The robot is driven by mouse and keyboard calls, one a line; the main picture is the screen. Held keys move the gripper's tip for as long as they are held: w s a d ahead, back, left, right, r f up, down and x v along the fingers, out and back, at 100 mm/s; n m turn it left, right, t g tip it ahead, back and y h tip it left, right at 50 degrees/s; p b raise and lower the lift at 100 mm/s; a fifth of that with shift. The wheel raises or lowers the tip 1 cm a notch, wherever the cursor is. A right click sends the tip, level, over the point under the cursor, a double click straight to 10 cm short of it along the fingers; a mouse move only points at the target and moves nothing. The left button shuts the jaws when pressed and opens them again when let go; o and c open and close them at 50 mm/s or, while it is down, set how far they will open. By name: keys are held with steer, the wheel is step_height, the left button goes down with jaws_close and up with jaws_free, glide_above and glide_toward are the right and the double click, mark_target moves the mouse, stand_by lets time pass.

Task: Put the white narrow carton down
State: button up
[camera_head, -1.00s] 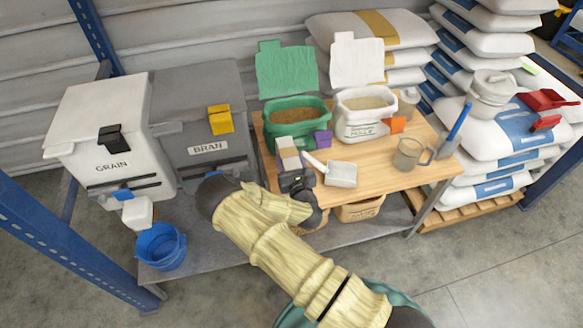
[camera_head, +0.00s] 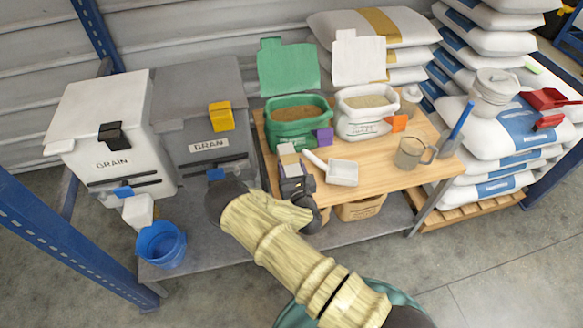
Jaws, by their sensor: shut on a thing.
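The white narrow carton (camera_head: 289,159) stands roughly upright at the left front of the wooden table (camera_head: 385,182). It is pale with a grey side. My gripper (camera_head: 296,184) is shut on its lower part, and the dark jaws hide its bottom. I cannot tell whether the carton touches the table top. My arm reaches in from the lower right.
A white scoop (camera_head: 342,172) lies close right of the carton. A green tub (camera_head: 296,134) with a purple clip and a white sack (camera_head: 365,122) stand behind. A grey mug (camera_head: 410,153) is at right. The grey bran bin (camera_head: 207,156) is at left.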

steer(key=shift+f, duration=0.25)
steer(key=o, duration=1)
steer(key=shift+o, duration=0.2)
steer(key=shift+r+p, duration=0.55)
steer(key=shift+r, duration=0.2)
steer(key=b+v, duration=0.1)
steer(key=v, duration=1.1)
steer(key=shift+b, duration=0.35)
steer(key=shift+f, duration=0.1)
